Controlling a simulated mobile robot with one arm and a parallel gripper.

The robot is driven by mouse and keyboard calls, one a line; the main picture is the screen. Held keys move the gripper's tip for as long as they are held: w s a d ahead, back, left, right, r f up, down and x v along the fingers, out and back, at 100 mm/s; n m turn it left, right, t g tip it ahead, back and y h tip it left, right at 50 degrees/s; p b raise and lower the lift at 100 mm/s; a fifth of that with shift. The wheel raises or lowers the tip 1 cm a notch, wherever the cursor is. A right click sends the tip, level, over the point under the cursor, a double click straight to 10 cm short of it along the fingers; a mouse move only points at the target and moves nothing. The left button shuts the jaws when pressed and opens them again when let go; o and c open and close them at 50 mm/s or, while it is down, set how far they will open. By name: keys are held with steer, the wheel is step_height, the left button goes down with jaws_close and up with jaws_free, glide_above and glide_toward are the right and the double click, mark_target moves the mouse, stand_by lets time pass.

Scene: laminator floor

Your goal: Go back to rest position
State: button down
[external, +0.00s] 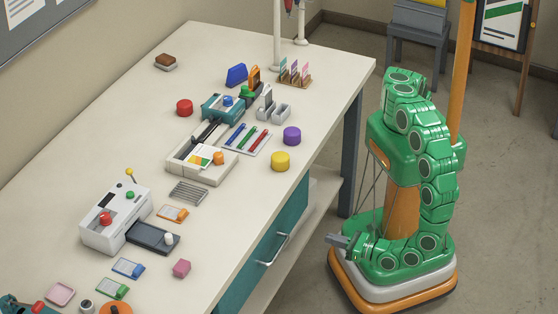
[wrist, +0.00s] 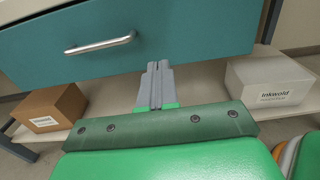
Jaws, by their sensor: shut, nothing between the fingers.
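My gripper (external: 336,240) is low beside the table, at the lower end of my folded green arm, near my base. In the wrist view my gripper (wrist: 157,66) shows its two grey fingers pressed together, with nothing between them. In the external view the drawer (external: 250,278) is left of my gripper.
The drawer handle (wrist: 100,45) sticks out. A brown box (wrist: 50,107) and a white box (wrist: 270,80) stand on the shelf below. The white table (external: 235,190) holds a laminator-like machine (external: 115,215), coloured pucks and cards. The floor right of my base is clear.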

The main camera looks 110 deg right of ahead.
steer(key=s+d+r+m+g, duration=0.1)
steer(key=d+r+m+g, duration=0.5)
steer(key=d+m+g, duration=0.3)
steer(key=d+r+m+g, duration=0.6)
steer(key=d+m+g, duration=0.15)
steer(key=d, duration=0.25)
steer(key=s+d+r+m+g+y, duration=0.1)
steer(key=s+d+r+m+y, duration=0.3)
steer(key=r, duration=0.5)
steer(key=s+d+r+m+g+y, duration=0.1)
steer(key=s+d+r+m+y, duration=0.1)
steer(key=s+r+m+y, duration=0.55)
steer(key=s+d+r+n+t+y, duration=0.1)
steer(key=s+d+r+t, duration=0.3)
steer(key=s+r, duration=0.6)
steer(key=shift+s+d, duration=0.15)
steer(key=shift+s, duration=0.2)
